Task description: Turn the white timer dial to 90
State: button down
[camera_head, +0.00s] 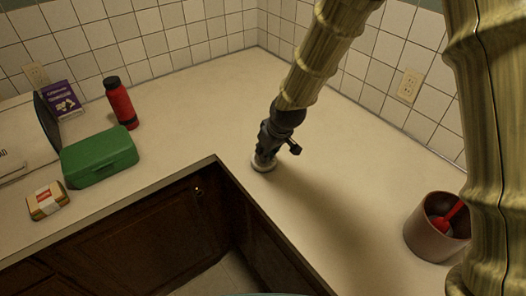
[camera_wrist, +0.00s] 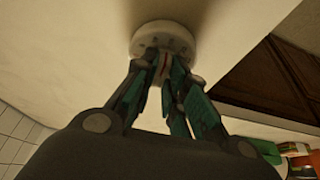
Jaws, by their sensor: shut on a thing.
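The white timer (camera_head: 263,164) is a small round disc on the counter, close to the inner corner of the counter edge. In the wrist view the timer (camera_wrist: 163,37) shows its round face with small dark marks, too blurred to read. My gripper (camera_head: 265,152) reaches down onto it from above. In the wrist view the fingertips of my gripper (camera_wrist: 164,72) are closed together on the dial's raised middle part (camera_wrist: 164,62). The fingers hide most of that part, so I cannot tell the dial's setting.
A red bottle (camera_head: 121,104), a green box (camera_head: 99,157), a small packet (camera_head: 47,200) and a purple book (camera_head: 62,99) stand at the left. A pot (camera_head: 420,238) with a red utensil (camera_head: 447,216) stands at the right. Counter around the timer is clear.

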jog(key=shift+s+f, duration=0.1)
jog(key=shift+f, duration=0.05)
jog(key=c, duration=1.4)
grip_release()
jog(key=shift+c, duration=0.2)
jog(key=shift+d+r, duration=0.2)
jog(key=shift+r, duration=0.65)
jog(key=v, duration=1)
jog(key=shift+s, duration=0.1)
